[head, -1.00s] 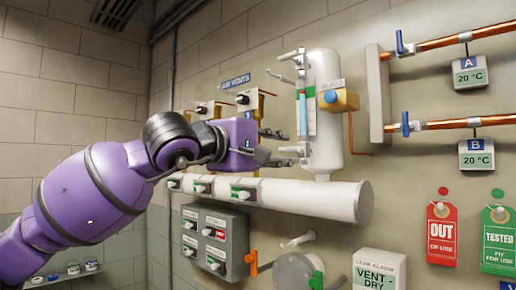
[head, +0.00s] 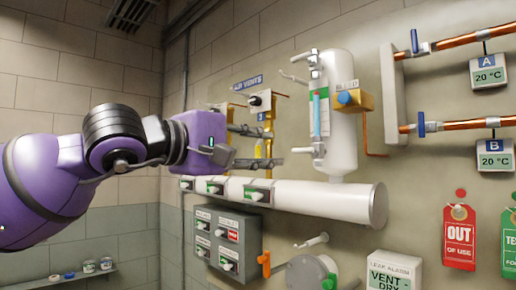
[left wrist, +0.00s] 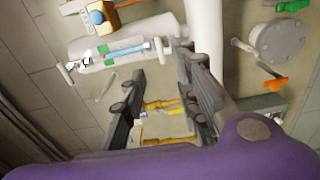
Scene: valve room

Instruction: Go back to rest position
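My left gripper (head: 278,148) is in front of the wall pipework in the head view, its purple wrist coming in from the left. Its two dark fingers stand apart with nothing held between them. Yellow-brass air vent fittings (head: 262,146) show behind the fingers. In the left wrist view the spread fingers (left wrist: 160,58) point toward the wall, with yellow fittings (left wrist: 165,105) visible between them. The white upright cylinder (head: 341,140) is to the right of the fingertips, apart from them in the head view. My right gripper is in neither view.
A thick white horizontal pipe (head: 330,202) runs below the gripper. A grey switch box (head: 222,240) is under it. Copper pipes (head: 460,43) with blue levers and hanging tags (head: 459,232) are at the right. A small shelf (head: 70,277) stands lower left.

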